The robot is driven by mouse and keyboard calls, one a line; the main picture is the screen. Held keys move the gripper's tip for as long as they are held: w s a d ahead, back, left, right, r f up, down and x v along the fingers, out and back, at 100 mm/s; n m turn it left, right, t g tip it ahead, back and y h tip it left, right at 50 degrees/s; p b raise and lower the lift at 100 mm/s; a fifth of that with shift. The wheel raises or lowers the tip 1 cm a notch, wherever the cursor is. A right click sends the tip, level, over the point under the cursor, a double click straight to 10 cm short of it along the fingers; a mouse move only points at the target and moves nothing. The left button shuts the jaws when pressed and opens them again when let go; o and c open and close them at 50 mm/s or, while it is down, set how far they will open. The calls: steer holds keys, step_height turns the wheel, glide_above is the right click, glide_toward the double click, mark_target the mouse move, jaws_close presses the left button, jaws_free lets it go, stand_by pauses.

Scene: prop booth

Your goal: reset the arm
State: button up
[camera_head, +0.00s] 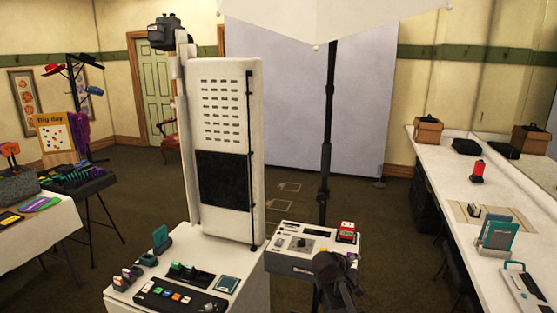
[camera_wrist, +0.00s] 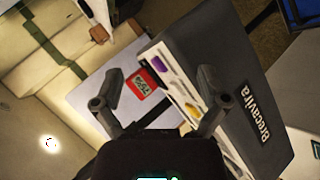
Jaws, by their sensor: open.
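My gripper (camera_head: 334,264) shows dark at the lower middle of the head view, in front of the right end of a pale console (camera_head: 290,262). In the wrist view its two fingers stand wide apart, with nothing held between them (camera_wrist: 157,80). Beyond the fingers is a red block with a pale face (camera_wrist: 141,85); a red block also sits on the console in the head view (camera_head: 347,229). A dark-sided case lettered "Brecavita" (camera_wrist: 235,110) fills the right of the wrist view, with purple and yellow pieces along its pale face. The gripper hides part of the console.
A white booth cabinet (camera_head: 228,225) with a tall panel stands left of the console. A black pole (camera_head: 326,150) rises behind the console. A long white counter (camera_head: 450,180) runs along the right, and a cloth-covered table (camera_head: 45,228) stands left. Dark floor (camera_head: 400,255) lies open between console and counter.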

steer(key=s+a+f+m+g+y, duration=0.2)
steer(key=s+a+f+g+y, duration=0.1)
steer(key=s, duration=0.7)
steer(key=s+a+f+m+g+y, duration=0.3)
steer(key=s+f+g+y, duration=0.1)
steer(key=s, duration=0.5)
steer(key=shift+s+f+g+y, duration=0.3)
steer(key=shift+s+f+g, duration=0.05)
steer(key=shift+f+g, duration=0.15)
